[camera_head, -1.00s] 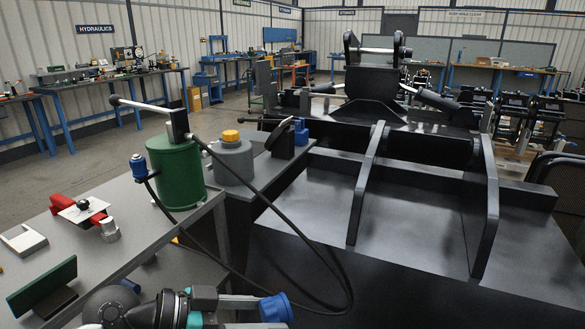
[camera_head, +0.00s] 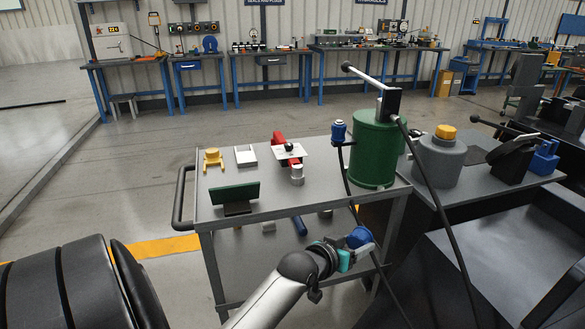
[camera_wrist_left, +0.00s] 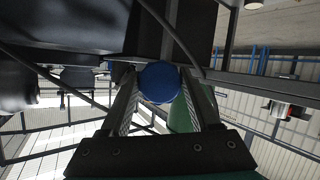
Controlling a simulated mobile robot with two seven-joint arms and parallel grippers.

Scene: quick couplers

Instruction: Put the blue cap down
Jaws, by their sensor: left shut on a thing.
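The blue cap (camera_head: 358,237) is held in my left gripper (camera_head: 352,246), in front of the cart's near right edge and below its top. In the left wrist view the cap (camera_wrist_left: 159,82) sits between the two fingers of the gripper (camera_wrist_left: 163,98), which are shut on it. My left arm comes in from the bottom of the head view. The grey cart top (camera_head: 262,213) has bare room at its front. My right gripper is in neither view.
On the cart stand a green pump cylinder (camera_head: 374,150) with a black hose, a blue coupler (camera_head: 339,132), a green plate (camera_head: 235,195), a yellow part (camera_head: 213,159), a white tray (camera_head: 246,156) and a red tool (camera_head: 279,147). A grey canister (camera_head: 440,162) stands to the right. Dark machinery is at the lower right.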

